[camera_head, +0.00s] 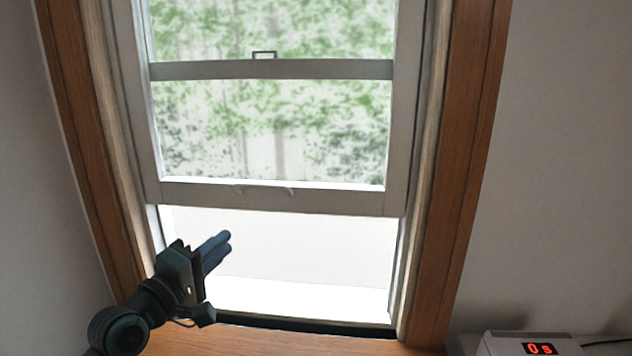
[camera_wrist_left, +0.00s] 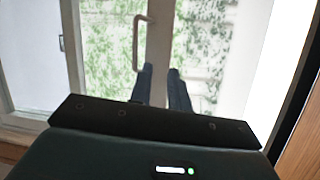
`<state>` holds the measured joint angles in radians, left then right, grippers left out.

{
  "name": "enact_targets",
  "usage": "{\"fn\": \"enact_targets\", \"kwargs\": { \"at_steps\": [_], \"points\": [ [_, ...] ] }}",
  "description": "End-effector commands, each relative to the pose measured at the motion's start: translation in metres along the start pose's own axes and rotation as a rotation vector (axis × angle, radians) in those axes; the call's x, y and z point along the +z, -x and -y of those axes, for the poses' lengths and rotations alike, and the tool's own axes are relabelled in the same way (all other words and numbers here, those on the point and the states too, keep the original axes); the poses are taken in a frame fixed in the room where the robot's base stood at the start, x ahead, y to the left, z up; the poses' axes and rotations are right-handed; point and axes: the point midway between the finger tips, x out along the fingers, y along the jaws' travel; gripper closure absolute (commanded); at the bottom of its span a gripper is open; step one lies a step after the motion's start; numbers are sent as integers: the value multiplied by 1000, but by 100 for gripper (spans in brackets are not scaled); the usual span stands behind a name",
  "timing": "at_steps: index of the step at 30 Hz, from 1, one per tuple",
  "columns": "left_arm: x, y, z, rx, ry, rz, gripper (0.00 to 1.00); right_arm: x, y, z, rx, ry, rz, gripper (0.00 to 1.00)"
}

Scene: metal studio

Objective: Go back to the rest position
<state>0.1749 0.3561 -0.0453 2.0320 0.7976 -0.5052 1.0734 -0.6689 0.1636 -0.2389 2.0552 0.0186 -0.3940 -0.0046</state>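The window (camera_head: 280,197) has its lower sash raised, with a bright open gap under its bottom rail. My left gripper (camera_head: 225,241) is in front of the lower left part of the gap, below the rail, and points up to the right. In the left wrist view its two dark fingers (camera_wrist_left: 161,72) stand apart with nothing between them, so it is open and empty. A light handle (camera_wrist_left: 137,42) on a window bar shows beyond the fingertips; the fingers appear clear of it. My right gripper is in neither view.
A brown wooden frame (camera_head: 462,180) surrounds the window, with a wooden sill (camera_head: 270,342) below. A white device with a red display reading "0 s" (camera_head: 540,348) stands at the lower right, with a black cable. Plain grey walls lie on both sides.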

Motion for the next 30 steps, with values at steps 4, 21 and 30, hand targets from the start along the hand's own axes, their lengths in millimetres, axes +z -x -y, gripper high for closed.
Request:
{"fn": "enact_targets", "kwargs": {
  "at_steps": [4, 21, 30],
  "points": [
    [45, 34, 93, -187, -263, 21, 82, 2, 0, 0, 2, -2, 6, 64],
    [211, 229, 265, -571, -1225, 488, 82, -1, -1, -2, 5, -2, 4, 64],
    [214, 233, 267, -573, -1249, 505, 82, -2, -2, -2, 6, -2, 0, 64]
  ]
}}
